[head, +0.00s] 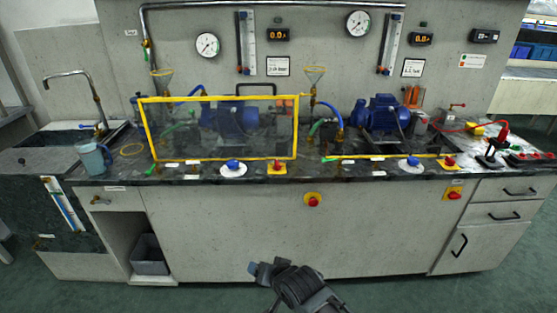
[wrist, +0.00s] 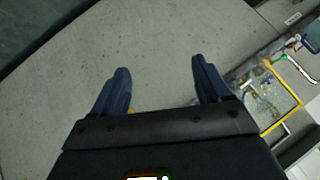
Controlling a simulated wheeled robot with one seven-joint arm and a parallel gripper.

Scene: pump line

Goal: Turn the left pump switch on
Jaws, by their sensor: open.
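The left pump (head: 236,118) is blue and stands on the counter behind a clear guard panel with a yellow frame (head: 225,97). In front of the guard, a blue knob on a white round plate (head: 232,172) and a red button on a yellow plate (head: 277,168) sit at the counter edge. I cannot tell for sure which is the pump switch, nor its setting. My gripper (head: 266,268) is low in front of the cabinet, apart from the counter. In the wrist view its two blue fingers (wrist: 160,66) are spread with nothing between them.
A second blue pump (head: 383,114) stands to the right, with its own blue knob (head: 410,165) and red button (head: 448,162). Another red button (head: 313,200) is on the cabinet front. A blue jug (head: 91,158) stands near the sink. The floor ahead is clear.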

